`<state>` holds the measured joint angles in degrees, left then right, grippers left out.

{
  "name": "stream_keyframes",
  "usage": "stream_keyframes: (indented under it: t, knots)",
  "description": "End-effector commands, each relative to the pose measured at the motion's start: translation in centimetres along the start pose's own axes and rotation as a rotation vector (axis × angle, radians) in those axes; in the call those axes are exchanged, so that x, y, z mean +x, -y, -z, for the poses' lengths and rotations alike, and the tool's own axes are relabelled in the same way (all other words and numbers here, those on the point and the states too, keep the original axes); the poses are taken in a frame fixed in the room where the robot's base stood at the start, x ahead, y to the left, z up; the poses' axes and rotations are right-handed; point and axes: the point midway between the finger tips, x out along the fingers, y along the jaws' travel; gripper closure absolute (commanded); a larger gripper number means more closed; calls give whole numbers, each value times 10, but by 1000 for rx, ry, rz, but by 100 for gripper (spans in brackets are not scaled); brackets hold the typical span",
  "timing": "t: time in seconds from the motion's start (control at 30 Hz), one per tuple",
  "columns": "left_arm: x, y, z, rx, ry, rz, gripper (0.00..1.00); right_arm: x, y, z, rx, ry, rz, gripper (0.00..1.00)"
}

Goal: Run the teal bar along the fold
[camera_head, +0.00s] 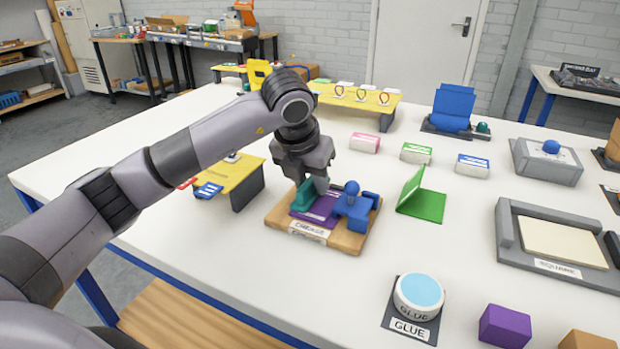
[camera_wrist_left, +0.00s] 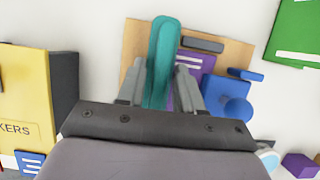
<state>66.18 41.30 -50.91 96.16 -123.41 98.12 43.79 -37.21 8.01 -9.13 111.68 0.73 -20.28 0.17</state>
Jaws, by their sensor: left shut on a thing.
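The teal bar (camera_head: 303,197) is between the fingers of my left gripper (camera_head: 313,180), which is shut on it. In the left wrist view the bar (camera_wrist_left: 163,50) runs lengthwise between the two grey fingers (camera_wrist_left: 159,82). The gripper holds it over the left part of a wooden board (camera_head: 345,243) labelled "CREASE". A purple piece (camera_head: 320,211) lies on the board just right of the bar; the fold itself cannot be made out. I cannot tell whether bar and purple piece touch. A blue holder with a round knob (camera_head: 353,207) stands at the board's right side. My right gripper is not in view.
A green folded card (camera_head: 424,205) stands right of the board. A yellow-topped stand (camera_head: 230,178) is close on the left, under my arm. A glue pot (camera_head: 419,294) and purple block (camera_head: 504,326) are in front. White table (camera_head: 230,262) is clear before the board.

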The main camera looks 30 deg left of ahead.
Motion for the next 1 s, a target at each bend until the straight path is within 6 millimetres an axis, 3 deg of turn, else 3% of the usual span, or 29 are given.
stream_keyframes:
  t: [0.7,1.0]
  knots:
    - [-57,0,-24,0,4,1,89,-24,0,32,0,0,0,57]
    - [-64,0,-26,0,3,2,89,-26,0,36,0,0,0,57]
